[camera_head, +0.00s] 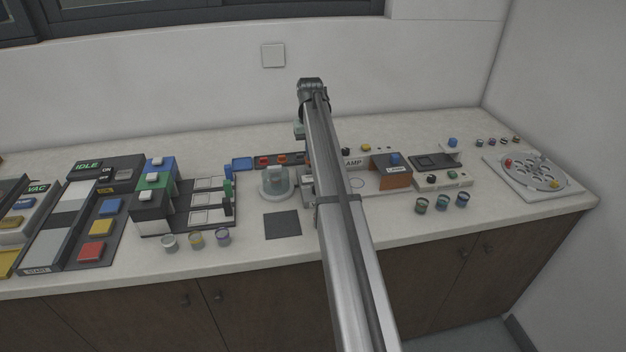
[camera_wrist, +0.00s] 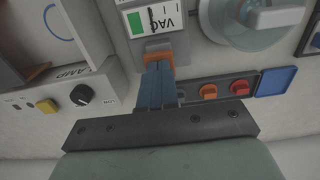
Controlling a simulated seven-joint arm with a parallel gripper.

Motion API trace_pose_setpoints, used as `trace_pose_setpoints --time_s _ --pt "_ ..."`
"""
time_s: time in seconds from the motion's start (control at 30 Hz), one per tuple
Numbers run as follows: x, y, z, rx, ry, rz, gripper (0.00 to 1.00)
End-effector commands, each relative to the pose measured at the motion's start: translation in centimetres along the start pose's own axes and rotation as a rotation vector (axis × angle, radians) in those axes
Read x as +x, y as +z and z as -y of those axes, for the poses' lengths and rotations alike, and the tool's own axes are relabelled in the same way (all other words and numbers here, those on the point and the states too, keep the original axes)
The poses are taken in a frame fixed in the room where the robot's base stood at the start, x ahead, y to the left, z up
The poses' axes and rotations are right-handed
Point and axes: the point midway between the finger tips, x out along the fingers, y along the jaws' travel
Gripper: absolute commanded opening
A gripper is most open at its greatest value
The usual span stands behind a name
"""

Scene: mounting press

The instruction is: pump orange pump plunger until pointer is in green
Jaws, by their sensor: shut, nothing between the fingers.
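The orange pump plunger (camera_wrist: 158,58) shows in the wrist view at the front of a grey housing, below a white gauge face marked VAC (camera_wrist: 168,18). The gauge has a green block (camera_wrist: 135,24) at the picture's left, and the dark pointer (camera_wrist: 151,18) appears just to the right of it, outside the green. My gripper (camera_wrist: 157,68) is shut, with its blue fingers together and their tips at the plunger. Whether they press on it I cannot tell. In the head view my arm hides the plunger and gauge.
A clear round vessel (camera_head: 275,182) stands left of my arm. Orange and red buttons (camera_wrist: 240,87) and a blue tray (camera_wrist: 276,81) lie right of the fingers in the wrist view. A LAMP box with a black knob (camera_wrist: 82,95) is on the left.

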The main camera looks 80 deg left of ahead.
Motion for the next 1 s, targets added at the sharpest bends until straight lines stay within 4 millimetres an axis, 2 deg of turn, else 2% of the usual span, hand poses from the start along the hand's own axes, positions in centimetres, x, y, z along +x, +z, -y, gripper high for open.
trace_pose_setpoints --time_s 0.57,1.0 --pt "1.9 0.0 0.0 0.000 0.000 0.001 0.00" --pt "0.5 0.0 0.0 0.000 0.000 0.000 0.00"
